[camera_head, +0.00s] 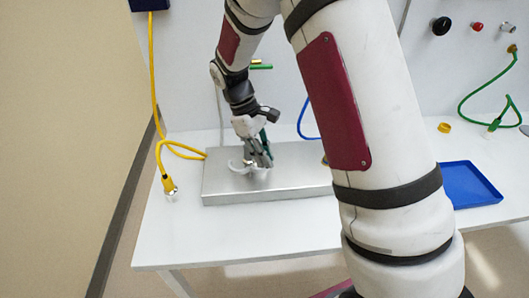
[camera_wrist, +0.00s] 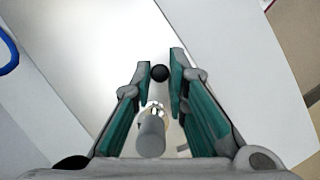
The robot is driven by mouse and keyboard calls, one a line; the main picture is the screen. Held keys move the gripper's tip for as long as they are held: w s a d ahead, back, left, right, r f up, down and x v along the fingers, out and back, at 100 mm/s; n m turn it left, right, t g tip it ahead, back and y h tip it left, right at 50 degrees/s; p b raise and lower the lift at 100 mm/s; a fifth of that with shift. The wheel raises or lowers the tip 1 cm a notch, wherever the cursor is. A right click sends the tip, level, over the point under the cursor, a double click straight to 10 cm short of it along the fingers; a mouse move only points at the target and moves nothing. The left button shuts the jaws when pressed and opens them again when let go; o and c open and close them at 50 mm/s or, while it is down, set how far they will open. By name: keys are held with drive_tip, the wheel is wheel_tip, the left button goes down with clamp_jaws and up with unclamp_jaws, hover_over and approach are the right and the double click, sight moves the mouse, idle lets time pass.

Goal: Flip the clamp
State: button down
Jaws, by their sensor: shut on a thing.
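My gripper (camera_head: 258,152) is low over a flat metal plate (camera_head: 222,186) on the white table, pointing down. The clamp (camera_head: 252,167) shows as a small light-grey metal form at the fingertips, partly hidden by the fingers. In the wrist view my gripper (camera_wrist: 161,72) has its two green-padded fingers close around a round black knob (camera_wrist: 160,73), and is shut on this part of the clamp. A grey cylinder (camera_wrist: 151,137) and shiny metal parts show between the fingers, nearer the palm. The clamp's exact handle position is unclear.
A blue tray (camera_head: 489,198) lies right, partly behind my arm. A yellow ring (camera_head: 444,127) and green cable (camera_head: 495,125) are at the far right. The table's front (camera_head: 225,235) is clear.

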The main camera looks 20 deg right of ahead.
sight(252, 161)
drive_tip(key=shift+s+a+m+y, duration=0.25)
drive_tip(key=shift+m+y, duration=0.15)
drive_tip(key=shift+m, duration=0.6)
drive_tip(key=c, duration=1.6)
unclamp_jaws()
drive_tip(key=shift+s, duration=0.1)
drive_tip(key=v, duration=1.2)
